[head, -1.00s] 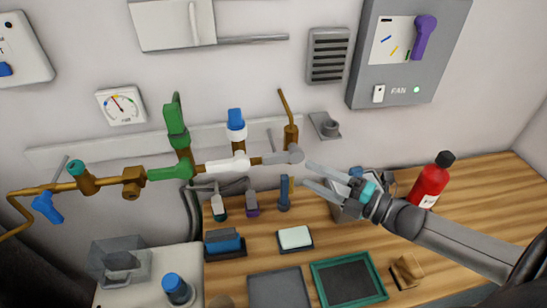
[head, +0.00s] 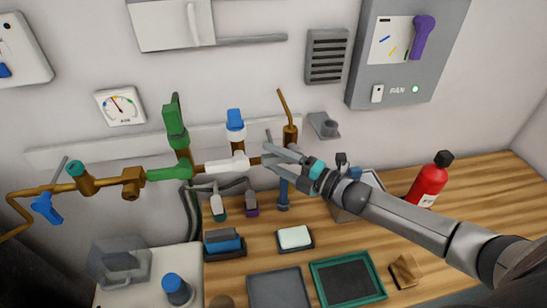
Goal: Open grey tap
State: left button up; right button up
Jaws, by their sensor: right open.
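The grey tap (head: 293,148) sits at the right end of the pipe run on the wall, just below a brown upright pipe (head: 290,134). Only part of it shows, because my fingers cover much of it. My right gripper (head: 269,157) is open, with its fingers pointing left, one above the other, at the tap. I cannot tell whether they touch it or whether the handle lies between them. My left gripper is not in view.
Left along the pipe are a white fitting with a blue cap (head: 235,120) and a green tap (head: 175,118). A pressure gauge (head: 120,106) hangs on the wall. A red bottle (head: 428,182) stands on the wooden bench near my right arm. Small trays lie in front.

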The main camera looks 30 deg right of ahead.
jog(key=shift+w, duration=0.1)
grip_shut()
dwell(0.6)
dwell(0.9)
